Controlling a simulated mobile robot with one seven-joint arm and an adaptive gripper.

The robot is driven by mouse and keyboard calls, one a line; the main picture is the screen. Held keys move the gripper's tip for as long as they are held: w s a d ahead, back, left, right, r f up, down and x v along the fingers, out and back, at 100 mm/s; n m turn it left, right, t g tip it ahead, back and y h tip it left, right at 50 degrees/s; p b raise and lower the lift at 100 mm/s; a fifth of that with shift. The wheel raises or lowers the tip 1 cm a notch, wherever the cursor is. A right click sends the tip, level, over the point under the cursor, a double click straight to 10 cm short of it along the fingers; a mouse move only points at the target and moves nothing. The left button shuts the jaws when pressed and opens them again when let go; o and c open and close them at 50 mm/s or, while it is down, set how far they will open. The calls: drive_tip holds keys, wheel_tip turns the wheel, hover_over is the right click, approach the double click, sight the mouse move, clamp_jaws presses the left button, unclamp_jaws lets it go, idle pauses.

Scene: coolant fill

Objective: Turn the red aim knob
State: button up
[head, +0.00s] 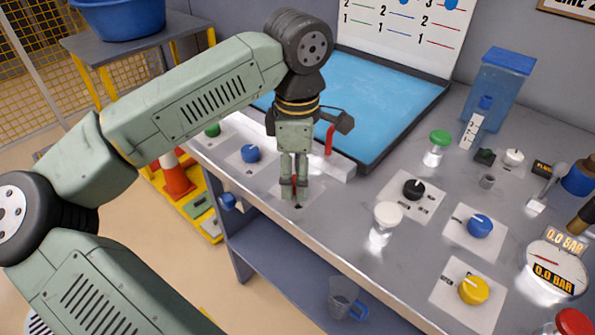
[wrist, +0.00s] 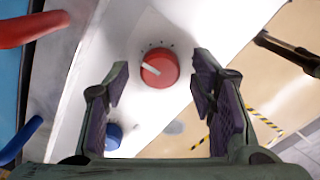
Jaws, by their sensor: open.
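The red aim knob (wrist: 159,68) shows in the wrist view on a white plate with small dial marks. Its white pointer line points to the left and slightly up. My gripper (wrist: 161,82) is open, with one finger to the left of the knob and one to the right. Gaps show between the knob and both fingers. In the head view my gripper (head: 295,190) points straight down over a pale plate near the bench's front edge.
A red lever (head: 330,139) stands close behind my gripper. A blue knob (head: 250,153) is to its left, and a black knob (head: 413,188) and white knob (head: 388,214) are to its right. The blue-topped tray (head: 385,100) lies behind.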

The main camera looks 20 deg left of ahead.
drive_tip(key=shift+f, duration=0.3)
drive_tip(key=shift+c, duration=0.3)
drive_tip(key=c, duration=1.1)
